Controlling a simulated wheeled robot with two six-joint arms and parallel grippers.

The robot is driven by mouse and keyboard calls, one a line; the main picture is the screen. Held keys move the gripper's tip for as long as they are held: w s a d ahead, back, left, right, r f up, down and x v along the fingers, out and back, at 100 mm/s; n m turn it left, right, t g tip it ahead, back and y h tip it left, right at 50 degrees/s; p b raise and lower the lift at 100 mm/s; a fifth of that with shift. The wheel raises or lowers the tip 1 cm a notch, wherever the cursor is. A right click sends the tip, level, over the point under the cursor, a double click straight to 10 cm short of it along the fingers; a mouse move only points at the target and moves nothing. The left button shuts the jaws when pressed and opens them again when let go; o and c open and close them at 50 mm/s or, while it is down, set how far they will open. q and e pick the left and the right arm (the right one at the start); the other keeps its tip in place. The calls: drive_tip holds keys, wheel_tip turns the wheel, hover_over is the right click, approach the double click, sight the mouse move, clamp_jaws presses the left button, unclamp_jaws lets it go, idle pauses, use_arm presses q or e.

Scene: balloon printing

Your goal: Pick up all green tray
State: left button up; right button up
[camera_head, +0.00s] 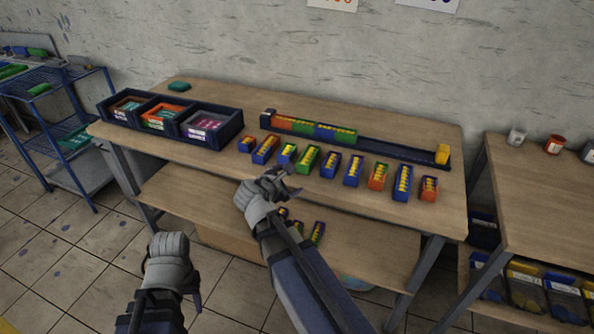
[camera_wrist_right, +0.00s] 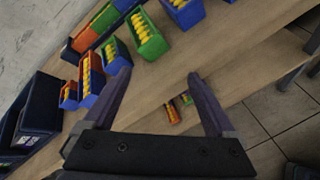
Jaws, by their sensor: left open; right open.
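A green tray (camera_head: 307,158) with yellow pieces stands in the front row of small trays on the table. It also shows in the right wrist view (camera_wrist_right: 147,36), ahead of the fingertips. Another green tray (camera_head: 302,127) sits between orange and blue trays in the long dark rail. My right gripper (camera_head: 284,182) is open and empty at the table's front edge, just in front of the row and apart from the green tray. In the wrist view its fingers (camera_wrist_right: 158,75) are spread with nothing between them. My left gripper (camera_head: 170,258) is open, low in front of the table.
Several blue and orange trays (camera_head: 353,170) flank the green one closely. Dark bins (camera_head: 212,126) stand at the table's left. Small trays (camera_head: 318,232) lie on the lower shelf. A blue rack (camera_head: 60,130) is at left and another table (camera_head: 545,190) at right.

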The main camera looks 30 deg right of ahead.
sight(309, 155)
drive_tip(key=w+d+n+t+b, duration=0.1)
drive_tip(key=n+b, duration=0.1)
drive_tip(key=w+d+n+h+b, duration=0.1)
drive_tip(key=d+n+b, duration=0.1)
drive_tip(key=w+d+n+t+h+b, duration=0.1)
drive_tip(key=d+n+b, duration=0.1)
drive_tip(key=n, duration=0.1)
drive_tip(key=shift+w+f+t, duration=0.2)
drive_tip(key=shift+f+t, duration=0.1)
drive_tip(key=shift+f, duration=0.05)
drive_tip(key=shift+w+d+n+b, duration=0.15)
drive_tip(key=shift+n+b, duration=0.2)
drive_tip(key=shift+n, duration=0.15)
drive_tip(key=shift+w+d+r+n+t, duration=0.15)
drive_tip(key=shift+r+n+t, duration=0.15)
drive_tip(key=shift+n, duration=0.2)
drive_tip(key=shift+b+x, duration=0.85)
drive_tip(key=shift+x, duration=3.15)
clamp_jaws()
